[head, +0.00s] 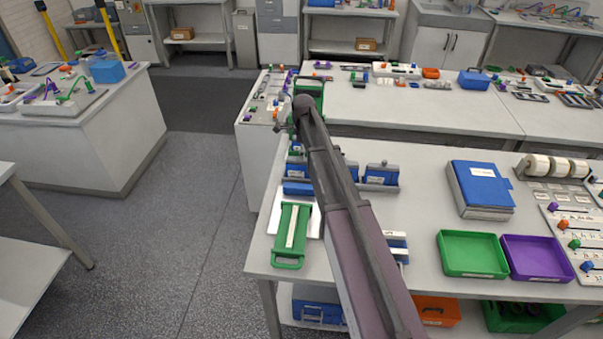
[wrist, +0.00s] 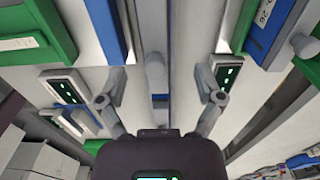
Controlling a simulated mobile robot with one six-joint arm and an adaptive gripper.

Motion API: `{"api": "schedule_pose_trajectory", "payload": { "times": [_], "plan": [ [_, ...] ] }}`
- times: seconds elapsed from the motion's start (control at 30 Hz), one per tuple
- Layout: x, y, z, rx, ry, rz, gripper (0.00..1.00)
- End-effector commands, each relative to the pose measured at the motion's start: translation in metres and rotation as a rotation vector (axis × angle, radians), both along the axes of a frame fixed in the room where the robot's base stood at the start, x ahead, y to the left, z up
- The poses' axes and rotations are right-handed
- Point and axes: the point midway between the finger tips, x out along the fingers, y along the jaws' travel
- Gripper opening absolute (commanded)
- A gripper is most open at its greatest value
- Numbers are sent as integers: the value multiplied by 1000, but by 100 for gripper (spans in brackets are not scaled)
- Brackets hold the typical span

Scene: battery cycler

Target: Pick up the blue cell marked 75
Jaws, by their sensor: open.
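My gripper (wrist: 161,85) is open in the wrist view, with its two fingers spread wide and nothing between them. Blue and green upright parts stand on both sides, with a blue one at the upper left (wrist: 95,28) and a blue one at the upper right (wrist: 268,30). In the head view, a blue cell in a grey holder (head: 381,175) stands on the near bench, right of my arm. Another blue cell (head: 296,170) stands left of my arm. The labels are too small to read, so I cannot tell which is marked 75. My arm hides part of the row.
The near bench also holds a green-handled tray (head: 291,235), a blue binder (head: 480,187), a green tray (head: 471,255) and a purple tray (head: 537,260). Small dark display units with green lights (wrist: 64,87) stand beside the fingers. Bare bench top lies between the cells and binder.

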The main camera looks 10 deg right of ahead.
Motion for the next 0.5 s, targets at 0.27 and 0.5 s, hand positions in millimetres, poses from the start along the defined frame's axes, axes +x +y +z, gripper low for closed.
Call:
{"api": "schedule_pose_trajectory", "payload": {
  "times": [0.27, 0.5],
  "plan": [
    [0, 1, -1, 0, 0, 1, 86],
    [-1, 2, -14, 0, 0, 1, 86]
  ]
}}
